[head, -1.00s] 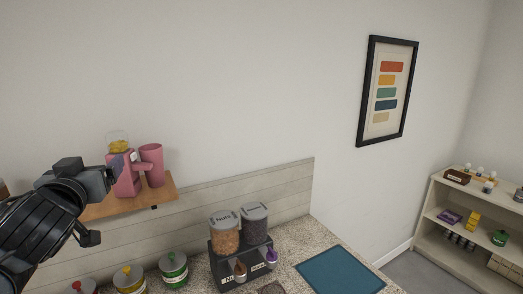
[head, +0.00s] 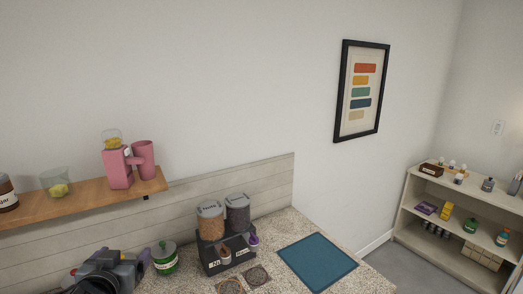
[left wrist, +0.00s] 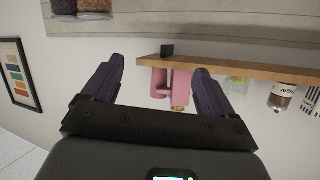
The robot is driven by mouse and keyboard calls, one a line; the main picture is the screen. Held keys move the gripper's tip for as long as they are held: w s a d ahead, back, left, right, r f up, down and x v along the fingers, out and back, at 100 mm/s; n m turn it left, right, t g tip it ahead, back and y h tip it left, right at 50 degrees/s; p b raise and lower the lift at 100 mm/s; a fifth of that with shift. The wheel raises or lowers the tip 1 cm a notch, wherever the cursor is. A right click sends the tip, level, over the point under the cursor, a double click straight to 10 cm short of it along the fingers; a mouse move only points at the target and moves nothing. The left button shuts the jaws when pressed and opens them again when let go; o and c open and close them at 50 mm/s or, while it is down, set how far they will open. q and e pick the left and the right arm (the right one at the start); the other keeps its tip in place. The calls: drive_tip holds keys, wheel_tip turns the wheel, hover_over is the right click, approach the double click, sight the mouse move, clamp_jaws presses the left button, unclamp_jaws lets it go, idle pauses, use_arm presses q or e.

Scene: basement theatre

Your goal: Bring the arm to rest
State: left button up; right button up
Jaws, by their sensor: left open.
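My left gripper (head: 146,256) is low at the bottom left of the head view, beside the green canister (head: 165,258) on the speckled counter. In the left wrist view its two dark fingers (left wrist: 152,88) are spread apart with nothing between them that they touch. That view is upside down and shows the pink dispenser (left wrist: 177,85) beyond the fingers, on the wooden shelf. My right gripper is not in view.
The wooden shelf (head: 86,196) holds the pink dispenser (head: 118,168), a glass and a jar. A black rack (head: 226,262) with two filled dispensers stands on the counter beside a blue mat (head: 317,262). A low bookcase (head: 448,214) stands at right.

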use_arm(q)
drive_tip(key=s+d+f+m+g+h+p, duration=0.1)
drive_tip(key=s+d+f+g, duration=0.25)
drive_tip(key=s+f, duration=0.8)
drive_tip(key=s+d+f+m+g+h+p, duration=0.1)
drive_tip(key=s+d+f+g+h, duration=0.2)
drive_tip(key=s+f, duration=0.85)
drive_tip(key=s+d+f+m+g+p, duration=0.1)
drive_tip(key=s+f+g, duration=0.2)
drive_tip(key=s+f, duration=0.4)
drive_tip(key=shift+s+d+f+g+y, duration=0.3)
drive_tip(key=shift+s+f+g, duration=0.05)
drive_tip(key=shift+s, duration=0.8)
